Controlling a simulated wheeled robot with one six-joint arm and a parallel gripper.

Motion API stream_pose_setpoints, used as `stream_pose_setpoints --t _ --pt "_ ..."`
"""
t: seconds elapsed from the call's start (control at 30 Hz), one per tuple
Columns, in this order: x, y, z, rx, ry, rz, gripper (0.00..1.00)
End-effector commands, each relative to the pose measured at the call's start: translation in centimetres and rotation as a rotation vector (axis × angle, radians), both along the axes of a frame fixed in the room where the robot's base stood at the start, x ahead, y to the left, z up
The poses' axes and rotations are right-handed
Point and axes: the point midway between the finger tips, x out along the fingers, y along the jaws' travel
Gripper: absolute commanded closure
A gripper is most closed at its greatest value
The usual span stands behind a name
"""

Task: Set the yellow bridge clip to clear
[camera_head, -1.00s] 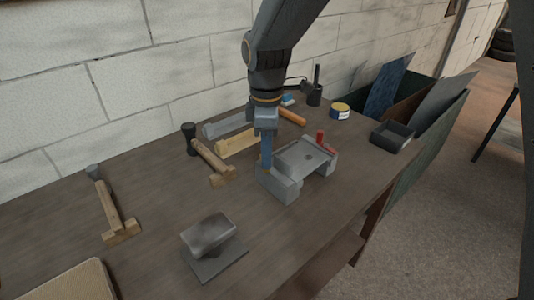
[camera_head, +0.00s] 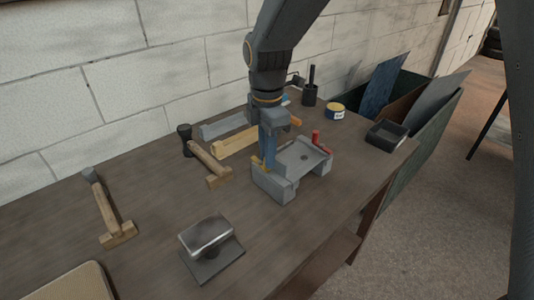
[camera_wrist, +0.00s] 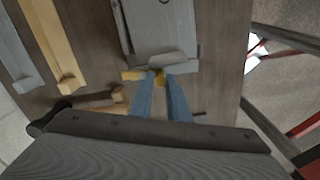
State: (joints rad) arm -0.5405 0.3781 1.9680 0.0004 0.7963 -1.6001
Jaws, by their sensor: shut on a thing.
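The grey bridge fixture (camera_head: 303,158) stands on the bench, with a red clip (camera_head: 316,137) upright at its far right side. The yellow bridge clip (camera_head: 257,162) shows as a small piece at the bridge's left end. In the wrist view the yellow clip (camera_wrist: 131,75) sticks out left of the fingers at the bridge's edge, with a yellow part between the fingertips. My gripper (camera_head: 268,163) points down at the bridge's left end; its blue fingers (camera_wrist: 161,77) are shut on the yellow clip. The fingers partly hide the clip, so its exact setting is unclear.
A mallet (camera_head: 207,160) and wooden bars lie left of and behind the bridge. A hammer (camera_head: 107,212) and a metal block on a plate (camera_head: 207,237) are nearer. A dark tray (camera_head: 387,135) and a yellow-blue tin (camera_head: 336,111) stand right. Bare bench lies in front of the bridge.

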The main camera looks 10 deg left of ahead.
Motion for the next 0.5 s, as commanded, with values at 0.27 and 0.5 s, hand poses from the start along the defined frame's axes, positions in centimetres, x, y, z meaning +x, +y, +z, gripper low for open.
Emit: stream_pose_setpoints --t 0.27,0.5 --pt "0.04 0.01 0.07 0.001 -0.001 -0.001 0.66" --pt "0.04 0.00 0.06 0.001 -0.001 -0.002 0.66"
